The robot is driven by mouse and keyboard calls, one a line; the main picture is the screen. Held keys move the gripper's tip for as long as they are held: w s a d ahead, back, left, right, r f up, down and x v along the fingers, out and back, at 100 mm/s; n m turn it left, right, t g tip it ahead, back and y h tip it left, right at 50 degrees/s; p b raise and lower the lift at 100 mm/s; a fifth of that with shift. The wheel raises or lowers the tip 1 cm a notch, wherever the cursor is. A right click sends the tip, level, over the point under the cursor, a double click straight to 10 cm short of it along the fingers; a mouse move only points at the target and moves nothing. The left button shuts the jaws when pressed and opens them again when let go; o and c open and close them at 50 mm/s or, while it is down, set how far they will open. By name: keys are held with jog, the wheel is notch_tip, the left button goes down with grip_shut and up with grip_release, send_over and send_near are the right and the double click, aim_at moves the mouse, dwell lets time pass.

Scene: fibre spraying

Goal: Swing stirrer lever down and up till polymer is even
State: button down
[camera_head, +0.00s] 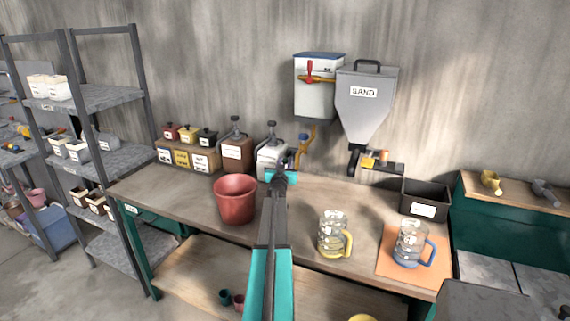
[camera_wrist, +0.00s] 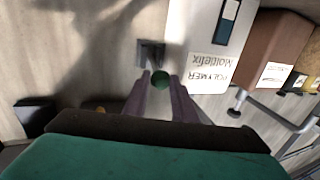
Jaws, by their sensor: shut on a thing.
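The white polymer container (camera_head: 271,158) stands on the bench against the wall, partly hidden behind my arm. My gripper (camera_wrist: 160,82) is shut on a green round knob (camera_wrist: 160,78), which I take to be the stirrer lever's end, beside the container. A grey bracket (camera_wrist: 151,50) shows just beyond the knob. In the head view my gripper (camera_head: 281,177) is at the container's front and hides the lever. The polymer inside cannot be seen.
A brown container (camera_head: 237,153) stands left of the polymer one. A red pot (camera_head: 235,198) is in front. Two glass jugs, yellow-handled (camera_head: 333,233) and blue-handled (camera_head: 410,242), stand to the right. The sand hopper (camera_head: 363,105) hangs on the wall. The bench front left is clear.

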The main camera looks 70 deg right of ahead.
jog(key=shift+r, duration=0.25)
jog(key=c, duration=1.5)
grip_release()
jog(key=shift+o, duration=0.2)
jog(key=shift+f, duration=0.1)
jog(key=shift+a, duration=0.25)
jog(key=b+v, duration=0.1)
jog(key=v, duration=1.2)
jog(key=shift+a, duration=0.15)
jog(key=shift+s, duration=0.1)
